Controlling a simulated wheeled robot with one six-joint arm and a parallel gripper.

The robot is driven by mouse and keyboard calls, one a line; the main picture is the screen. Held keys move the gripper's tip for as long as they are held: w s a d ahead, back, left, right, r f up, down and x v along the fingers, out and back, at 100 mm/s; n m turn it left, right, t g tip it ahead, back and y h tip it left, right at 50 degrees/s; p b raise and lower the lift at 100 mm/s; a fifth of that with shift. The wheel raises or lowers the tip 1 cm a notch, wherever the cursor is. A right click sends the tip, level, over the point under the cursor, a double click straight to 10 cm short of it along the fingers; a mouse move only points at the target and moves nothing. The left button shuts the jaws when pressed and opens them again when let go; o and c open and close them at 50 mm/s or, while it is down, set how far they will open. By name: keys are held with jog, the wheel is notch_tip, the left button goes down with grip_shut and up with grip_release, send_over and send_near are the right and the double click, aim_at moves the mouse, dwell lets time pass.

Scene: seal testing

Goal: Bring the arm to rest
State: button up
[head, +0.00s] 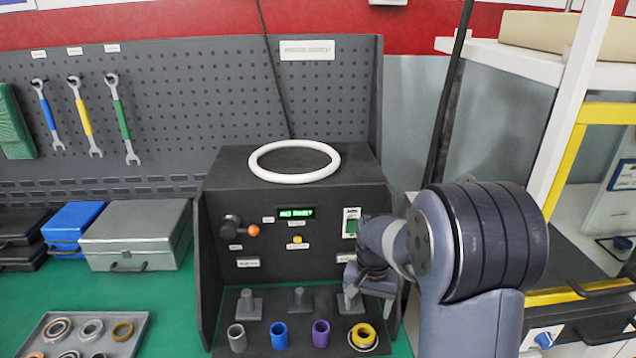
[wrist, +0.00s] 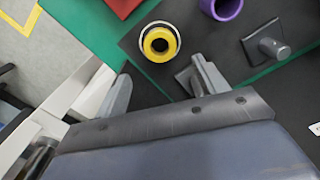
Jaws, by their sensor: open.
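My arm rises at the right of the head view and bends toward the dark test box (head: 295,220). My gripper (head: 366,298) is in front of the box's right side, beside the yellow ring piece (head: 363,337). In the wrist view my gripper (wrist: 160,90) has its two fingers wide apart with nothing between them. The yellow ring piece (wrist: 150,42) lies beyond the fingertips, on a white ring or base. The right finger is close to a grey peg base, and I cannot tell whether they touch.
A grey, a blue (head: 279,335) and a purple sleeve (head: 320,333) stand before grey pegs (head: 300,300). A white ring (head: 294,161) lies on the box. A tray of bearings (head: 85,338) and a grey case (head: 137,235) are left. A shelf post (head: 572,110) stands right.

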aim_at(364, 332)
notch_tip(364, 332, down, 10)
jog(key=shift+s+f, duration=0.1)
jog(key=shift+f, duration=0.05)
notch_tip(364, 332, up, 3)
jog(key=shift+f, duration=0.2)
jog(key=shift+r, duration=0.55)
